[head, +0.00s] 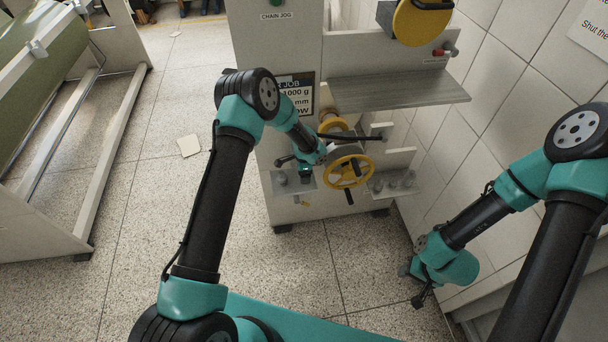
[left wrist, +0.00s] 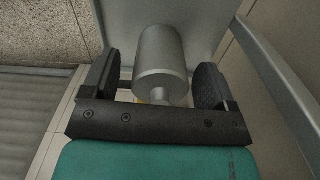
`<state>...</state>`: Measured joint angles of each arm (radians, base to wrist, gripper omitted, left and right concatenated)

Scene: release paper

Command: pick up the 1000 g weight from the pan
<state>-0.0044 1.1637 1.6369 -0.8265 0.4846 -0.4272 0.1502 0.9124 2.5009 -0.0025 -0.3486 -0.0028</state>
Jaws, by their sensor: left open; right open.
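In the left wrist view a grey metal cylinder with a narrower neck, the weight (left wrist: 160,55), stands between the two black fingers of my left gripper (left wrist: 158,82). The fingers are open, one on each side, with a visible gap at both. In the head view my left gripper (head: 305,174) is low over the small grey pan (head: 298,190) on the machine's left front, and it hides most of what is there. My right gripper (head: 420,298) is open and empty, low beside the tiled wall at the right.
A yellow handwheel (head: 348,171) with dark handles is just right of my left gripper. A grey shelf (head: 400,91) juts out above. A job sign (head: 297,96) is on the panel.

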